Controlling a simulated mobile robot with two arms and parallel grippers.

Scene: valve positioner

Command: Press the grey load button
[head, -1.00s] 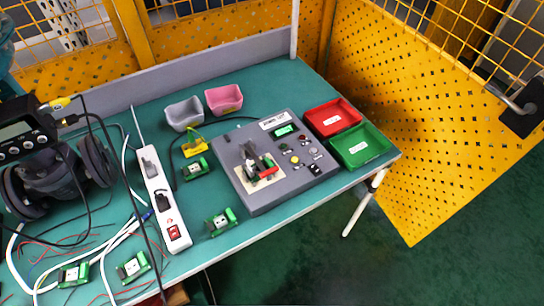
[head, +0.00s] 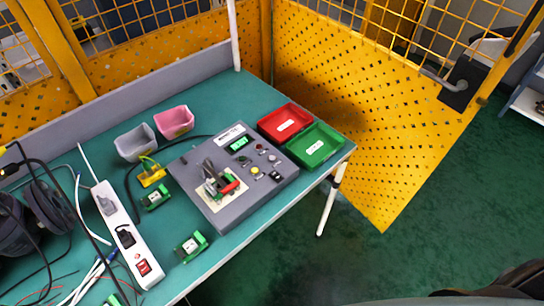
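A grey test box (head: 193,160) sits on the green table. On its top right part is a cluster of small controls: a green button (head: 243,160), a yellow button (head: 255,171), a dark reddish one (head: 262,151), a small greyish one (head: 272,159) and a black switch (head: 277,176). Their labels are too small to read, so I cannot be sure which is the load button. Neither gripper is in view.
Red (head: 286,124) and green (head: 314,146) trays stand right of the box. Grey (head: 135,143) and pink (head: 175,122) bins stand behind it. A white power strip (head: 125,235) and small green modules lie to the left. A yellow mesh fence (head: 375,110) stands beyond the table.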

